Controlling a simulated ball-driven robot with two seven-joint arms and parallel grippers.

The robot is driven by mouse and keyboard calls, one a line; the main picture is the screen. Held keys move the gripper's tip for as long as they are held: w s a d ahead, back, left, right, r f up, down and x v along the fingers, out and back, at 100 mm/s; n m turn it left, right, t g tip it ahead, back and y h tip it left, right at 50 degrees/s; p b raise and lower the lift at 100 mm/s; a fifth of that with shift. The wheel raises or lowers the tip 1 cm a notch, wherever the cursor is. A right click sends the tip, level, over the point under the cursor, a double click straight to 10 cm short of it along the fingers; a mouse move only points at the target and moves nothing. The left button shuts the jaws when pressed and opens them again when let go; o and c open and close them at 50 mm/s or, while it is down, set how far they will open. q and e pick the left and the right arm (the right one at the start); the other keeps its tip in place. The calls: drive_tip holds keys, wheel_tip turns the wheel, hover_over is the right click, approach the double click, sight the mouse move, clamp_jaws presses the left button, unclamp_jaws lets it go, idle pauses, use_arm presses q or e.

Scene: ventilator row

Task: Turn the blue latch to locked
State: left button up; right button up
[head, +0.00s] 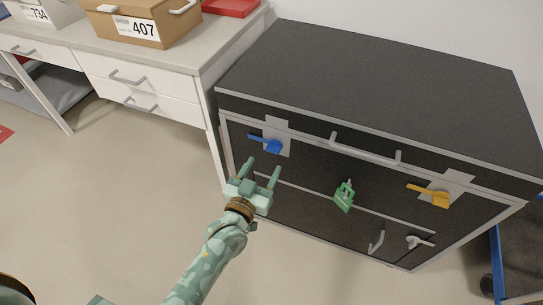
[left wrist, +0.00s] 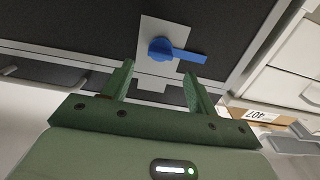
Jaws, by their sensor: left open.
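The blue latch (head: 266,144) is on a light square plate near the upper left of the dark cabinet's front. Its handle lies nearly level and points left in the head view. In the left wrist view the blue latch (left wrist: 176,50) is seen upside down, just past the fingertips, with its handle pointing right. My left gripper (head: 262,170) is open and empty, just below and in front of the latch. In the left wrist view a gap shows between the open fingers (left wrist: 160,82) and the latch. My right gripper is not in view.
The dark cabinet (head: 380,80) also has a yellow latch (head: 430,194) at right, a green padlock-like piece (head: 344,196), a long grey handle (head: 365,150) and small grey handles below. A white drawer desk (head: 150,75) with a cardboard box (head: 140,22) stands left. Floor between is clear.

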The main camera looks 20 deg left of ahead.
sight(271, 152)
use_arm(q)
drive_tip(key=w+b, duration=0.1)
drive_tip(key=w, duration=0.4)
drive_tip(key=shift+w+d+b, duration=0.1)
drive_tip(key=shift+w+b, duration=0.05)
drive_tip(key=shift+b, duration=0.15)
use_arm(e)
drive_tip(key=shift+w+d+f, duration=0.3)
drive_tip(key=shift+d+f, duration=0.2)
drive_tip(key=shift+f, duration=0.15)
use_arm(q)
drive_tip(key=shift+c, duration=0.4)
